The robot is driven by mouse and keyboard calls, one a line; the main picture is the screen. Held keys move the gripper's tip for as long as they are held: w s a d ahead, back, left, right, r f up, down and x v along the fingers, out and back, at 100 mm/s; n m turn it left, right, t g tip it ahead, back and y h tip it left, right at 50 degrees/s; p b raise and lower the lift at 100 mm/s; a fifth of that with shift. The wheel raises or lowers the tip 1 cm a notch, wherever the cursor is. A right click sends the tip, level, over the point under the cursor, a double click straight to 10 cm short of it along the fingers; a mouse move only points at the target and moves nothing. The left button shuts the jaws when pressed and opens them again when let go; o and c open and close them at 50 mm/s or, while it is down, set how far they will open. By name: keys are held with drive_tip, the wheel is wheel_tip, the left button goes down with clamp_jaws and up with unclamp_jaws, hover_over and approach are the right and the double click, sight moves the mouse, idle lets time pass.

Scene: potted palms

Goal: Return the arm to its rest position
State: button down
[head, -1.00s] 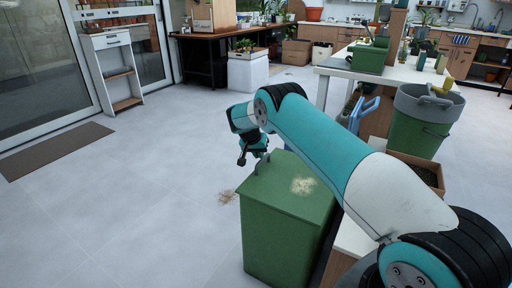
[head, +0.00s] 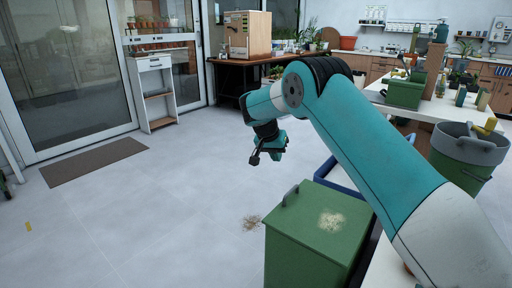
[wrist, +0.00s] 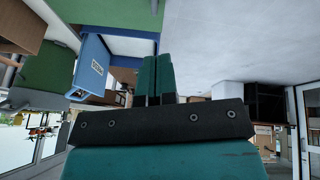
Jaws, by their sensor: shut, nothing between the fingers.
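My teal and white arm reaches from the lower right of the head view. My gripper (head: 264,157) hangs at its end, in the air above and to the left of the green lidded bin (head: 310,265), clear of it. In the wrist view its two teal fingers (wrist: 158,82) are together with nothing between them. The bin's lid is closed, with a grey handle (head: 291,194) at its left and a pale dry patch (head: 333,220) on top.
A scatter of debris (head: 251,223) lies on the floor left of the bin. A blue object (wrist: 92,66) shows in the wrist view. A grey-green bucket (head: 465,160) and white table (head: 430,105) are at right. Open floor lies left, before a brown mat (head: 95,162).

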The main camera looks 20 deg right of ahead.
drive_tip(key=s+a+r+n+y, duration=0.5)
drive_tip(key=s+a+r+n, duration=0.4)
drive_tip(key=s+a+r, duration=0.55)
drive_tip(key=s+a+r+n+g+y+p, duration=0.15)
drive_tip(key=s+a+n, duration=0.25)
drive_tip(key=s, duration=1.1)
drive_tip(key=s+a+n+y, duration=0.3)
drive_tip(key=s+a+n, duration=0.1)
drive_tip(key=s, duration=1)
wheel_tip(320, 180, up, 18)
drive_tip(key=p, duration=1.7)
drive_tip(key=shift+w+a+f+m+p, duration=0.15)
drive_tip(key=shift+a+f+m+p, duration=0.05)
drive_tip(key=shift+m+p, duration=0.1)
drive_tip(key=shift+d+h, duration=0.1)
drive_tip(key=shift+h, duration=0.15)
